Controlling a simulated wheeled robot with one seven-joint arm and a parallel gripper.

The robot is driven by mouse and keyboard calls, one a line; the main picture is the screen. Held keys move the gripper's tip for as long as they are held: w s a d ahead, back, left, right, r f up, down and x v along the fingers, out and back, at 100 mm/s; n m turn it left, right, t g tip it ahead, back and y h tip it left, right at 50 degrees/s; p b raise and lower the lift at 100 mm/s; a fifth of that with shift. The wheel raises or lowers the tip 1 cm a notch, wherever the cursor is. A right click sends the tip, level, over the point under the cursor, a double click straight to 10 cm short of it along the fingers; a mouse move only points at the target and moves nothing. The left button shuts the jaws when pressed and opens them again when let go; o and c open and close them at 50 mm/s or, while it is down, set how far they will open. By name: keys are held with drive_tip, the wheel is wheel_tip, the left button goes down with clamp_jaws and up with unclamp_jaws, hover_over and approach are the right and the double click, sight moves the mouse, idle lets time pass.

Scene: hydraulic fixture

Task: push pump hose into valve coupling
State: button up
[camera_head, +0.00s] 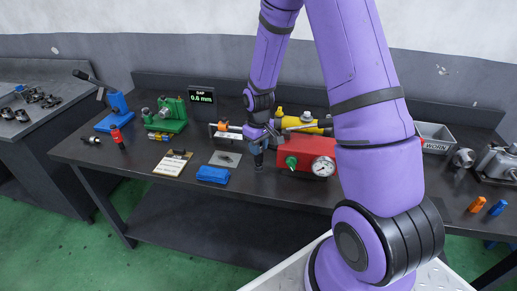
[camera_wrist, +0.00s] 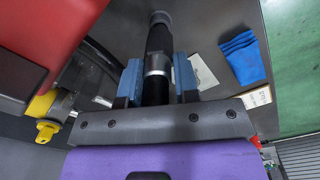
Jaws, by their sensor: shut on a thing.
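My gripper (camera_wrist: 157,80) is shut on the pump hose end (camera_wrist: 157,40), a black cylinder with a silver collar between the two blue-grey fingers. In the head view my gripper (camera_head: 257,148) is just left of a red box (camera_head: 310,152), with the dark hose end (camera_head: 259,164) pointing down close to the bench top. The red box carries a green fitting (camera_head: 291,162) and a round gauge (camera_head: 322,167) on its front. I cannot tell for certain which part is the valve coupling. The hose end is apart from the green fitting.
A blue cloth (camera_head: 212,174) and a grey plate (camera_head: 225,158) lie left of my gripper. A yellow device (camera_head: 304,122) stands behind the red box. A green fixture (camera_head: 168,115) and a small display reading 0.6 mm (camera_head: 202,97) stand farther left. A grey bin (camera_head: 434,132) is at right.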

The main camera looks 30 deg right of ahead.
drive_tip(key=shift+r, duration=1.85)
drive_tip(key=o, duration=0.4)
drive_tip(key=c, duration=0.4)
drive_tip(key=shift+o, duration=0.2)
